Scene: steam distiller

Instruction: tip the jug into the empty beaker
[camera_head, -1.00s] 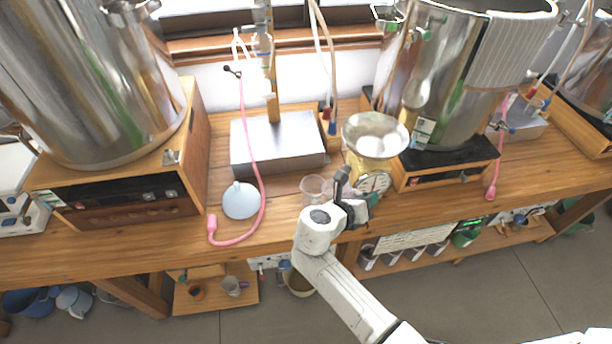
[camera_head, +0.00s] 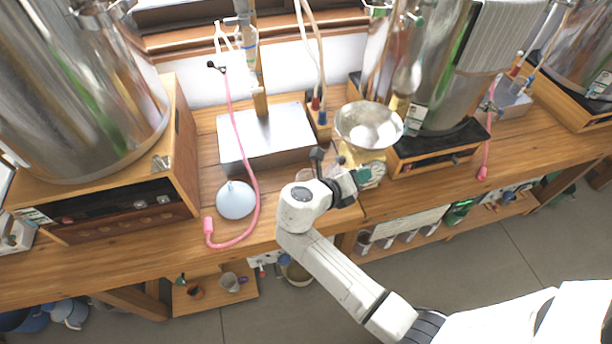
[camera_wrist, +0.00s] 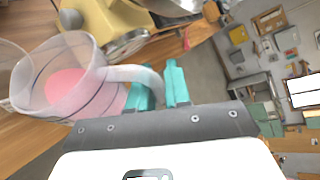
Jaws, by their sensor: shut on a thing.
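The jug (camera_wrist: 60,62) is translucent, with pink liquid inside, and shows at the left of the wrist view. My gripper (camera_wrist: 160,85) is shut on its pale handle with teal fingers. In the wrist view a clear vessel (camera_wrist: 10,75), which looks like the empty beaker, is beside the jug at the left edge, mostly cut off. In the head view a clear rim (camera_head: 303,175) shows just behind my gripper (camera_head: 345,185); the wrist hides most of it and the jug. I cannot tell how far the jug is tilted.
A scale with a metal bowl (camera_head: 369,126) stands close to the right of my gripper. A metal box (camera_head: 266,138) is behind. A pale blue funnel (camera_head: 236,200) and a pink hose (camera_head: 254,185) lie to the left. Large steel distillers (camera_head: 85,90) stand on both sides.

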